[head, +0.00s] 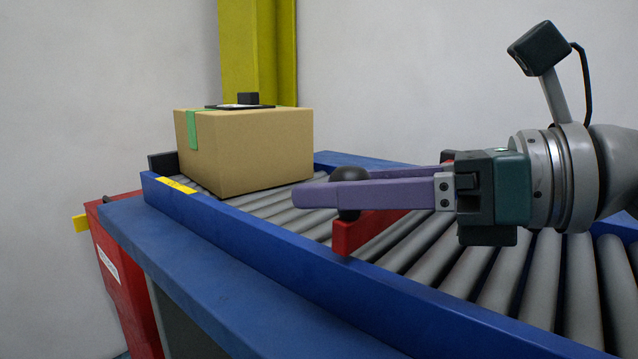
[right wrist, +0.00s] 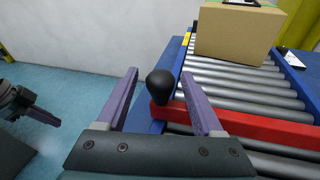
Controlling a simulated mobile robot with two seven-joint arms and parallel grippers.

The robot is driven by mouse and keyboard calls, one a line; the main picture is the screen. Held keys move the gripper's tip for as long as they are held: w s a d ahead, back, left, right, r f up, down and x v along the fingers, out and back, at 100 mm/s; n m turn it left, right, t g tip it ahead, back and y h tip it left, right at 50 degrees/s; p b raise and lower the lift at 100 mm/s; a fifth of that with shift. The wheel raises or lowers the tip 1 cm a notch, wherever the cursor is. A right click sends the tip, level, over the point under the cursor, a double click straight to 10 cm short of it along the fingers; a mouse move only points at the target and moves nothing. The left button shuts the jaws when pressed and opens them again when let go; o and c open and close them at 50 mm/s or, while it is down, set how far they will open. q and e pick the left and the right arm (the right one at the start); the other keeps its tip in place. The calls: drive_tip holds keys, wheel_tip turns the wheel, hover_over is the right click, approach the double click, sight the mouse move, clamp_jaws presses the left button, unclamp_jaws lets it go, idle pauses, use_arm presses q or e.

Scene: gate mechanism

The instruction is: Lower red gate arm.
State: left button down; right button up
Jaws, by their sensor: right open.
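The red gate arm (head: 368,229) lies low and about level across the rollers. It also shows in the right wrist view (right wrist: 265,126), running across the conveyor, with a black ball knob (right wrist: 160,84) at its near end. My right gripper (head: 330,184) is open, with its purple fingers on either side of the knob (head: 347,180). In the right wrist view a gap shows between the knob and each finger. The fingers hide part of the knob and the arm's middle in the head view. My left gripper (right wrist: 40,115) shows only partly, at the left of the right wrist view.
A cardboard box (head: 250,150) with green tape sits on the rollers beyond the gate arm. The blue conveyor rail (head: 270,245) runs along the near side. A red cabinet (head: 125,280) stands at the left and a yellow post (head: 258,50) behind.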

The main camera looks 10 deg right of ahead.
drive_tip(key=b+v, duration=0.1)
drive_tip(key=v, duration=0.3)
drive_tip(key=b+v, duration=0.2)
drive_tip(key=v, duration=0.2)
drive_tip(key=shift+s+d+f, duration=0.1)
drive_tip(key=shift+f, duration=0.15)
drive_tip(key=shift+s+d+r, duration=0.4)
drive_tip(key=shift+s+d, duration=0.05)
drive_tip(key=shift+d, duration=0.2)
